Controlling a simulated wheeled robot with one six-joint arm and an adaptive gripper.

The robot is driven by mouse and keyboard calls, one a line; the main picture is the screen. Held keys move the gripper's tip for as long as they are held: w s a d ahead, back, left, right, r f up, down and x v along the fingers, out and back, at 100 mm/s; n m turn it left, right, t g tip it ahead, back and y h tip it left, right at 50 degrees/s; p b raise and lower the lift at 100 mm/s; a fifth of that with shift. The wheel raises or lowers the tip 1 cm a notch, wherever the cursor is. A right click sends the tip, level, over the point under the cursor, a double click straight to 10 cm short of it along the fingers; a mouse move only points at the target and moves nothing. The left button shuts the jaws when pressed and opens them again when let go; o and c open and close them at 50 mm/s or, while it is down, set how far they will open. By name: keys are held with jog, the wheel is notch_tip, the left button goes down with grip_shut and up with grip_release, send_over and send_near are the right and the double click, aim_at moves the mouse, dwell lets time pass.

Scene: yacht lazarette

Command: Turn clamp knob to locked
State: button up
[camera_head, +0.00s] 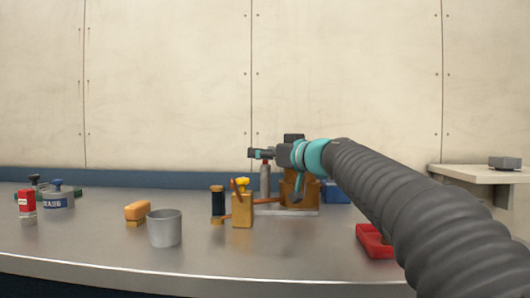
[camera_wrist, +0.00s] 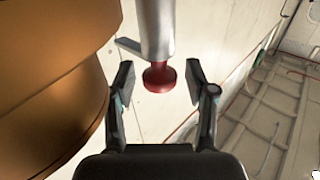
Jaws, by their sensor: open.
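A red knob (camera_wrist: 159,75) sits on the end of a silver cylinder (camera_wrist: 153,25) in the wrist view. My gripper (camera_wrist: 159,82) is open, with one finger on each side of the knob and a visible gap on both sides. In the head view my gripper (camera_head: 262,154) is above a silver upright cylinder (camera_head: 265,181), beside a brown-orange block (camera_head: 298,190) on a pale plate. A large bronze rounded body (camera_wrist: 55,95) fills the left of the wrist view, close to the left finger. The knob's turn position cannot be read.
A red tray (camera_head: 373,241) lies below my arm. The front left bench is clear.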

grip_shut()
